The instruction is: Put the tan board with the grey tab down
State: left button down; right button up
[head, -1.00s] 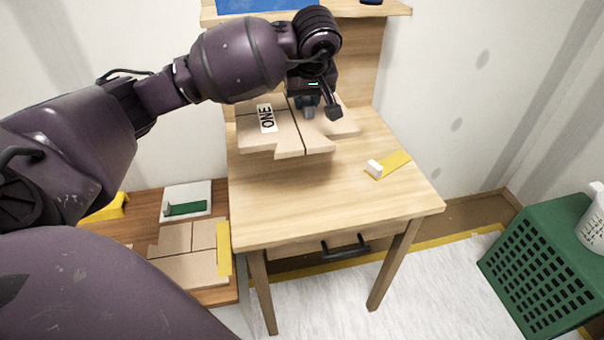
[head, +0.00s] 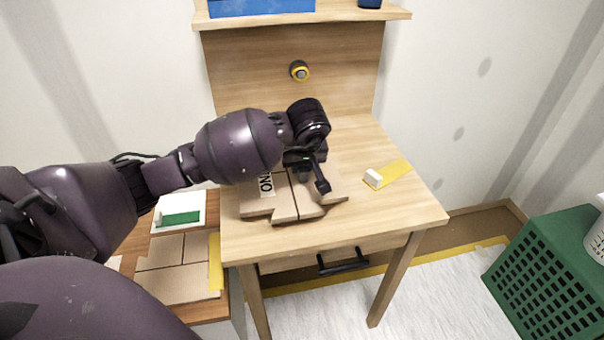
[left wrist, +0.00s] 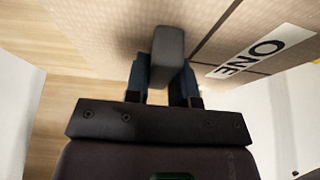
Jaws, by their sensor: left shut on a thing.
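The tan board (head: 285,207) has stepped edges, dark seam lines and a white label with black letters. It is at the left-middle of the wooden desk, at or just above its top; I cannot tell if it touches. My left gripper (head: 311,178) is above the board. In the left wrist view the fingers (left wrist: 165,82) are shut on the grey tab (left wrist: 168,55), which stands up from the board (left wrist: 110,30). The label reads ONE in the left wrist view. My right gripper is not in view.
A yellow strip with a white block (head: 373,177) lies on the desk (head: 400,215) to the right of the board. A lower side table at left holds another tan board (head: 180,285) and a white-and-green piece (head: 180,211). A green crate (head: 550,270) stands at right.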

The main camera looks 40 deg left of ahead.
pick_arm(q)
notch_tip(320, 180, down, 3)
jog(key=shift+f, duration=0.1)
jog(key=shift+f+b, duration=0.1)
jog(key=shift+b, duration=0.2)
jog(key=c, duration=1)
grip_release()
jog(key=shift+o, duration=0.2)
